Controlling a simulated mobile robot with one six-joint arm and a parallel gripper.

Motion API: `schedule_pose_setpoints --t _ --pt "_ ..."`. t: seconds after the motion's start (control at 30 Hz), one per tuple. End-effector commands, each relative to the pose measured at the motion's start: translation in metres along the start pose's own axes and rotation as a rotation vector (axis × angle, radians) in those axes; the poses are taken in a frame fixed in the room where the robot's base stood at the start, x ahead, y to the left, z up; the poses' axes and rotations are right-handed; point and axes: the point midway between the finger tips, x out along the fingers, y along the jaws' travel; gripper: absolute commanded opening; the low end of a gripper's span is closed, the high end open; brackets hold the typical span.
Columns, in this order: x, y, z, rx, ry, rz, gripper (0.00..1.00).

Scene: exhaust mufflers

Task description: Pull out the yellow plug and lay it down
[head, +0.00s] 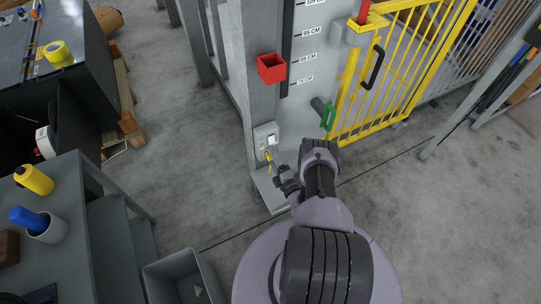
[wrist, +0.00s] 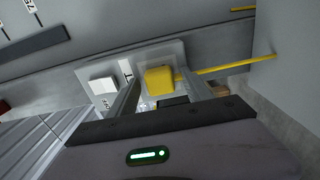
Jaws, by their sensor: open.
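The yellow plug (wrist: 160,80) sits in a pale wall socket (wrist: 173,50), with a yellow cable (wrist: 232,66) running off to the right in the wrist view. In the head view the socket box (head: 261,137) is low on the grey post, with yellow (head: 268,158) showing just below it. My gripper (wrist: 163,88) is open, one finger on each side of the plug in the wrist picture. I cannot tell whether the fingers touch it. In the head view my gripper (head: 278,172) is close to the post, just below the socket.
A white switch (wrist: 103,85) is beside the socket. A red box (head: 271,68) hangs above it, and a yellow gate (head: 385,75) stands to the right. A grey table (head: 85,215) with a yellow bottle (head: 34,179) is at left, and a grey bin (head: 184,277) stands below. Open floor lies between.

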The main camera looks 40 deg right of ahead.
Motion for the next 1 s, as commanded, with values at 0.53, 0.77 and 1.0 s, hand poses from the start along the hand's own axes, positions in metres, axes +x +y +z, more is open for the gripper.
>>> schedule_pose_setpoints --t 0.53,0.77,1.0 --pt "0.000 0.000 0.000 0.000 0.000 0.000 0.00" --pt "-0.005 0.000 0.000 0.001 -0.001 -0.001 0.00" --pt "-0.015 0.001 0.001 0.000 -0.001 0.000 0.00"
